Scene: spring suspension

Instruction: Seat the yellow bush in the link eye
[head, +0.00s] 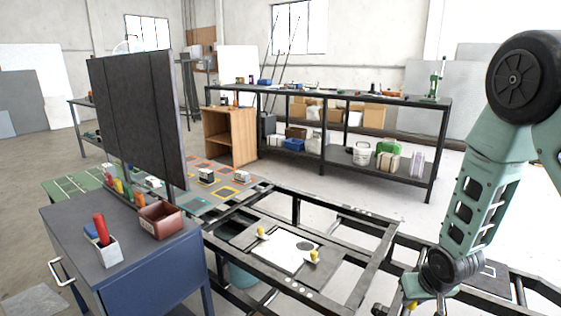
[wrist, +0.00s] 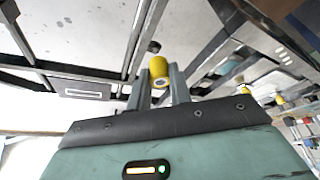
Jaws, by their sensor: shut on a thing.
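My gripper (wrist: 162,88) is shut on the yellow bush (wrist: 158,66), a short cylinder between the two grey fingers in the wrist view. In the head view, my gripper (head: 408,304) is at the bottom edge, right of centre, with a bit of yellow showing at it. The bush is in the air, apart from the dark frame (head: 372,256). Two other yellow pieces stand on the frame's plate: one at the left (head: 262,232) and one at the right (head: 314,256). I cannot make out the link eye for sure.
A white sheet (head: 283,249) lies between the yellow pieces. A blue cabinet (head: 120,262) with a red bin (head: 161,222) and a white holder (head: 108,250) stands at the left. A tall black panel (head: 140,115) rises behind it. A long shelf bench (head: 330,105) stands at the back.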

